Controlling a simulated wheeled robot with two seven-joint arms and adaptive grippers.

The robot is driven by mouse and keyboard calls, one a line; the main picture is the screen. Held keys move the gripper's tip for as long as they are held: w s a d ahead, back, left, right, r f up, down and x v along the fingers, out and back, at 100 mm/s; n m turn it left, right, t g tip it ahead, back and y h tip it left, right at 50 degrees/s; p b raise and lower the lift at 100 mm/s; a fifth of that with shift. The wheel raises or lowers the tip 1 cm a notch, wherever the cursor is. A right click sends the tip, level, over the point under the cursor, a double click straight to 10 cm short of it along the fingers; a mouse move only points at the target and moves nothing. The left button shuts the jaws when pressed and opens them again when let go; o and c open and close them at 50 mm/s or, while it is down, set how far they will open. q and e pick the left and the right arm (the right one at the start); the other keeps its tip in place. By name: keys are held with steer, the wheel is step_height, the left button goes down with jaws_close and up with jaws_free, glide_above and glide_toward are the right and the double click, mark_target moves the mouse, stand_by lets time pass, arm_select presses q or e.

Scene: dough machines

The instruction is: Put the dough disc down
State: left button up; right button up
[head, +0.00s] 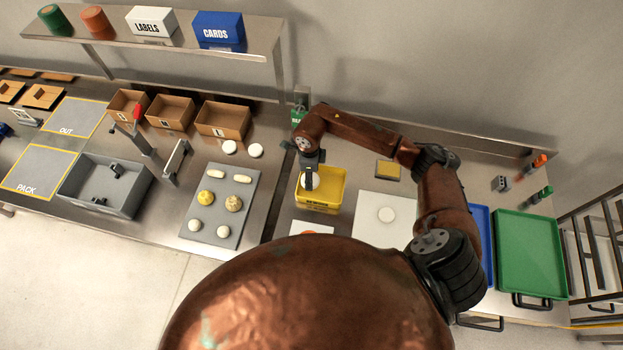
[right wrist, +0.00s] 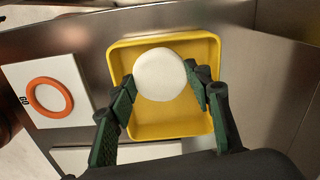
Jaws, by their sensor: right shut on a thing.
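The white dough disc (right wrist: 160,75) is between the green-padded fingers of my right gripper (right wrist: 165,92), which is shut on it. In the right wrist view the disc is over the yellow bin (right wrist: 165,130), towards its far side. In the head view my right gripper (head: 309,172) points down at the yellow bin (head: 333,190), with the disc (head: 308,182) partly hidden under it. I cannot tell whether the disc touches the bin floor. My left gripper is not in view.
A card with an orange ring (right wrist: 50,97) lies beside the bin. A grey board (head: 215,222) with several dough pieces is to the left.

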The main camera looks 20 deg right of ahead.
steer(key=shift+d+f, duration=0.25)
steer(key=shift+f, duration=0.05)
step_height(320, 180, down, 3)
steer(key=shift+w+d+p, duration=0.15)
steer(key=shift+p, duration=0.55)
steer(key=shift+f, duration=0.25)
steer(key=o, duration=1.1)
steer(key=shift+f, duration=0.1)
steer(key=shift+w+r, duration=0.1)
steer(key=shift+r, duration=0.4)
step_height(320, 180, up, 11)
steer(key=shift+r+b, duration=0.1)
steer(key=shift+b, duration=1.15)
